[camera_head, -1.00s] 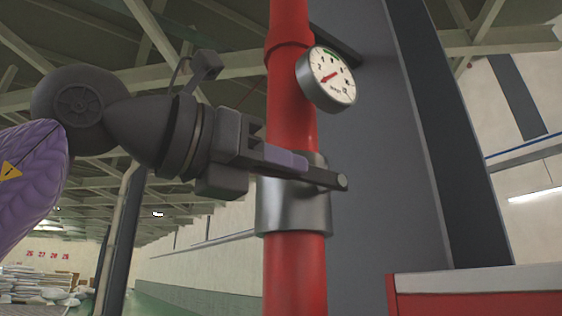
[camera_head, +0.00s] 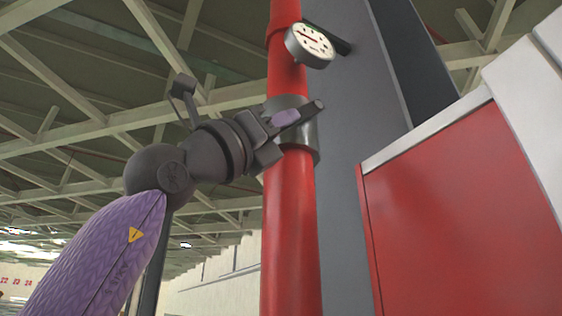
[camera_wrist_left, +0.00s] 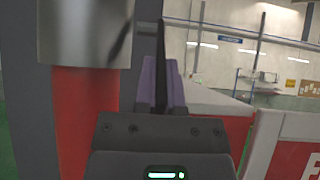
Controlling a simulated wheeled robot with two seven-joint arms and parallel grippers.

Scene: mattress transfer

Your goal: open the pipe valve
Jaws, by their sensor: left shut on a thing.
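The valve is a grey metal collar (camera_head: 305,138) around an upright red pipe (camera_head: 289,230), with a dark bar handle (camera_head: 317,104) across its front. A round white gauge (camera_head: 309,45) is on the pipe above the collar. My left gripper (camera_head: 286,117), with purple fingers, is shut on the handle, whose free end slants up to the right. In the left wrist view the dark handle (camera_wrist_left: 161,60) runs between the purple fingers, and the collar (camera_wrist_left: 83,30) is beside them on the left. My right gripper is in neither view.
A red cabinet (camera_head: 455,210) with a pale top edge stands right of the pipe. A grey column (camera_head: 352,150) rises behind the pipe. Roof beams fill the upper background. In the left wrist view a pale wall (camera_wrist_left: 225,60) lies beyond open room.

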